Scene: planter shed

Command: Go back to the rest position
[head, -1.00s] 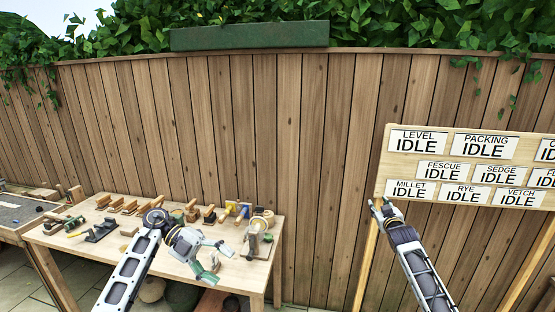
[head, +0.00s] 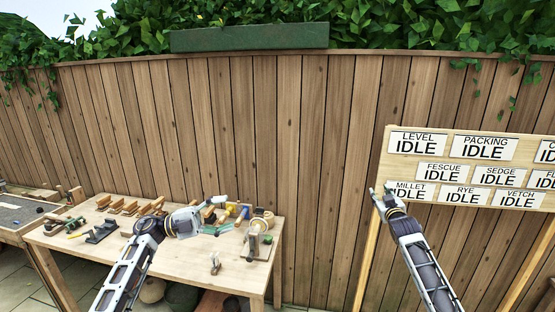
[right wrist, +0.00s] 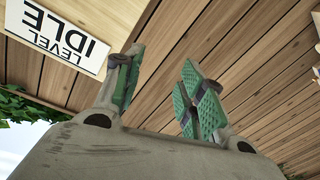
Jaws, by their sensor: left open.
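My left gripper (head: 221,215) shows in the head view in front of the workbench, pointing right with its jaws apart. I see nothing held between them. My right gripper (head: 380,190) is raised in front of the lower left corner of the sign board. In the right wrist view its two green-padded fingers (right wrist: 160,92) stand apart with nothing between them.
The wooden workbench (head: 180,262) carries several wooden blocks and tools, a clamp-like device (head: 254,240) and a small upright item (head: 215,263). The sign board (head: 400,170) on posts reads IDLE on its visible labels. A plank fence (head: 300,150) stands behind.

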